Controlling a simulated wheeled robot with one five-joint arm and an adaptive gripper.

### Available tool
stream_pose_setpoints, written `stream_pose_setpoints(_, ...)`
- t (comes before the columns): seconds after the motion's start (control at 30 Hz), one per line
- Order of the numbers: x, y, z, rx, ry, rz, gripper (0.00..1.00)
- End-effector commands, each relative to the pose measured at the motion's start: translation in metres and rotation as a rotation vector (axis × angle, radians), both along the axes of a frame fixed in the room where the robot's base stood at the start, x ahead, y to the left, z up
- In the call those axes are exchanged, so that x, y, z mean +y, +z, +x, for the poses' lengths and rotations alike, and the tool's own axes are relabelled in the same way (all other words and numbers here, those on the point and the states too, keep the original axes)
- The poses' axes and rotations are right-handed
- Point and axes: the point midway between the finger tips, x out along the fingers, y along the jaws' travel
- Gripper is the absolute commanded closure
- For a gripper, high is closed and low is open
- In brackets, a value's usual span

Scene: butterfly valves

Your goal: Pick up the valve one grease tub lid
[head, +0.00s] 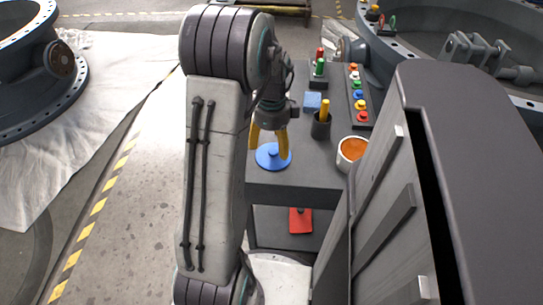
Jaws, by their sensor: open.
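A round blue lid (267,163) lies near the left front edge of the grey cart top (312,172). My gripper (270,151), with yellow fingers, points down right over the lid. Its fingers are apart, one on each side of the lid's middle. I cannot tell whether the fingertips touch the lid. A white tub (349,162) filled with orange grease stands open to the right, at the cart's edge, partly hidden by my body.
A dark cup (320,130) with a yellow stick, a blue block (312,101), a tray of coloured knobs (360,117) and red and green markers (319,66) stand behind. A red item (300,221) is on the lower shelf. Large flanged valves (38,75) flank the cart.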

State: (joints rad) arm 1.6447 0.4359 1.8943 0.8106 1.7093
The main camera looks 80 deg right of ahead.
Motion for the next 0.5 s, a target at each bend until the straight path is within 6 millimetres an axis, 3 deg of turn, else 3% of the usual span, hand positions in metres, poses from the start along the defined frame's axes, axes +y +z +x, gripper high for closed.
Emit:
stream_pose_setpoints(0.3,-0.003,-0.039,-0.001,-0.001,0.001,0.003,0.29)
stream_pose_setpoints(0.5,-0.004,-0.048,-0.001,0.000,0.002,0.001,0.29)
